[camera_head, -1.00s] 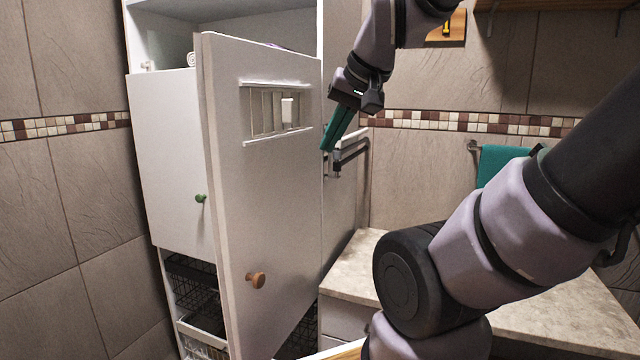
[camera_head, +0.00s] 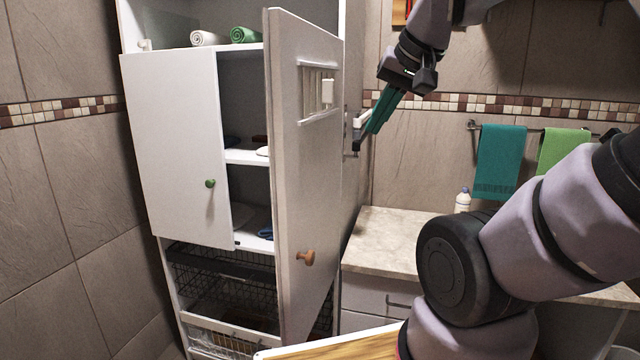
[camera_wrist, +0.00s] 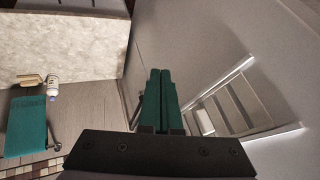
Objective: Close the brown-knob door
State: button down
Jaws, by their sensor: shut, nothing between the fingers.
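The brown-knob door (camera_head: 297,175) is a white cabinet door standing wide open, its free edge toward me. Its round brown knob (camera_head: 306,258) is low on the outer face, and a small white rack (camera_head: 318,90) is near the top. My gripper (camera_head: 366,128) is shut and empty, its teal fingers pointing down, to the right of the door's upper part on the outer-face side. In the wrist view the fingers (camera_wrist: 160,72) are together, with the door face (camera_wrist: 245,45) and rack to their right. I cannot tell whether they touch the door.
The green-knob door (camera_head: 175,150) is at the cabinet's left; shelves show beside it. Wire baskets (camera_head: 225,280) are below. A stone-look counter (camera_head: 385,240) with a white bottle (camera_head: 463,200) stands right. Teal (camera_head: 500,160) and green (camera_head: 562,152) towels hang behind.

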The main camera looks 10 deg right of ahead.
aim_at(305, 155)
jog(key=l+u, duration=0.15)
jog(key=l, duration=0.7)
jog(key=k+l+u, duration=0.2)
jog(key=l, duration=0.65)
jog(key=i, duration=0.05)
